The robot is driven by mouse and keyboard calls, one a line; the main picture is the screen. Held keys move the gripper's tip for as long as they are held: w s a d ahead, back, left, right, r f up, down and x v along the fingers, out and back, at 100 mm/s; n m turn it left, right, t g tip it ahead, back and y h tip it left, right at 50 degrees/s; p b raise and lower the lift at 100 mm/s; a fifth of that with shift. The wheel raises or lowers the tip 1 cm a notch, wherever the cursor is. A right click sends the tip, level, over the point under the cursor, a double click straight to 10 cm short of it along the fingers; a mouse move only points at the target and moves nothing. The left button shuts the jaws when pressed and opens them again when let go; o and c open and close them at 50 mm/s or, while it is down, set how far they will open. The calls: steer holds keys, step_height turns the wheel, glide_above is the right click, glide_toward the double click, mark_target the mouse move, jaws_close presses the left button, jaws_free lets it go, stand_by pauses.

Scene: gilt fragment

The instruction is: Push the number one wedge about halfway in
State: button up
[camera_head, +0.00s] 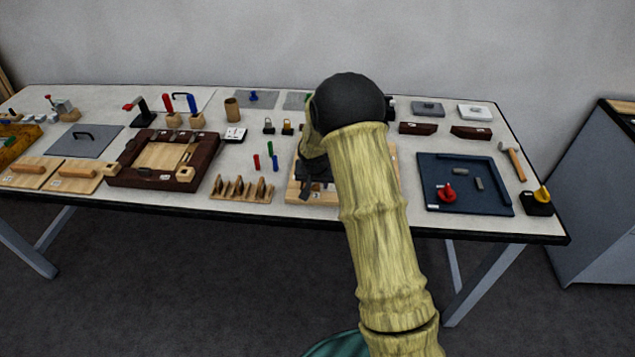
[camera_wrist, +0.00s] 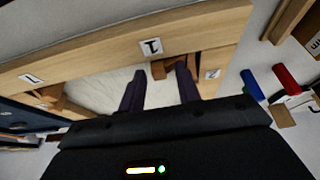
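A light wooden frame with numbered white labels fills the upper part of the wrist view (camera_wrist: 90,55). The label "1" (camera_wrist: 150,47) is on its near-centre bar, and a small brown wedge (camera_wrist: 159,71) sits against the inner side of that bar. My gripper (camera_wrist: 158,78) is open, its two dark fingers apart, with tips close to the wedge; the right fingertip overlaps it. I cannot tell whether they touch. In the head view my gripper (camera_head: 318,170) is over the wooden frame (camera_head: 297,190), and my arm hides much of it and the wedge.
A dark blue tray (camera_head: 433,190) lies to the right.

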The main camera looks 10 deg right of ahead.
jaws_close()
steer(key=shift+w+a+f+b, duration=0.1)
steer(key=shift+a+b, duration=0.3)
steer(key=shift+b, duration=0.05)
steer(key=shift+a, duration=0.2)
steer(key=shift+o, duration=0.8)
jaws_free()
steer(key=b+v, duration=0.1)
steer(key=v, duration=1.6)
steer(key=shift+r, duration=0.25)
